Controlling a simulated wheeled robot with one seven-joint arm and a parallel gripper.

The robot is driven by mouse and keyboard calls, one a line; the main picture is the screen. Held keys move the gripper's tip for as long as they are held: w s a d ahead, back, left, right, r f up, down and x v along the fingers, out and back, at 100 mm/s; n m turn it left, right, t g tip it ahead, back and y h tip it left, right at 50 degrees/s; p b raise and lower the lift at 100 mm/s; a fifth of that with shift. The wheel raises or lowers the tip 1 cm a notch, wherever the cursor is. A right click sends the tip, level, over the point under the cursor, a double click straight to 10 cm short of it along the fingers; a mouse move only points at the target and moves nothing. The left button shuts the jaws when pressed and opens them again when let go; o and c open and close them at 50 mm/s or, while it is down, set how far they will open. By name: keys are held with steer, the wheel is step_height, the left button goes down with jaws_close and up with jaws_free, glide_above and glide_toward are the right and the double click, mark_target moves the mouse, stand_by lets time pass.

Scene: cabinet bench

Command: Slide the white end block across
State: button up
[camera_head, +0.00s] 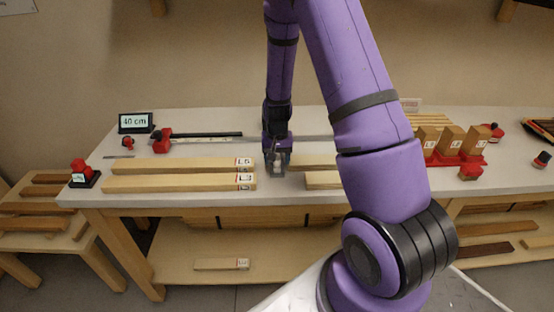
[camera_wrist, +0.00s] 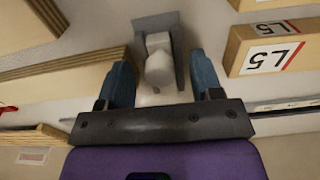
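The white end block (camera_wrist: 158,62) is a small white knob-like piece on a grey plate (camera_wrist: 160,22) in the wrist view. In the head view the white block (camera_head: 276,171) shows small, just below my gripper (camera_head: 276,155), at the bench's middle. My gripper, with blue-grey fingers, also shows in the wrist view (camera_wrist: 162,82). Its fingers stand apart on either side of the white block, with a gap visible on both sides. I cannot tell how far the fingertips reach down beside it.
Boards marked L5 (camera_head: 185,164) and L3 (camera_head: 180,183) lie left of my gripper. More boards (camera_head: 322,180) lie right, partly behind my arm. A display reading 40 cm (camera_head: 135,122) and a dark rail (camera_head: 205,135) stand behind. A red rack (camera_head: 455,158) holds blocks at right.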

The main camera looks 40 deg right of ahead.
steer(key=c, duration=0.7)
steer(key=shift+c, duration=0.2)
steer(key=shift+w, duration=0.1)
steer(key=shift+w+d, duration=0.65)
steer(key=shift+w, duration=0.3)
steer(key=shift+w+d, duration=0.65)
steer(key=shift+w, duration=0.3)
steer(key=shift+w+d, duration=0.65)
steer(key=shift+w, duration=0.3)
steer(key=shift+w+d, duration=0.35)
steer(key=shift+w, duration=0.15)
steer(key=o, duration=0.9)
step_height(320, 180, up, 9)
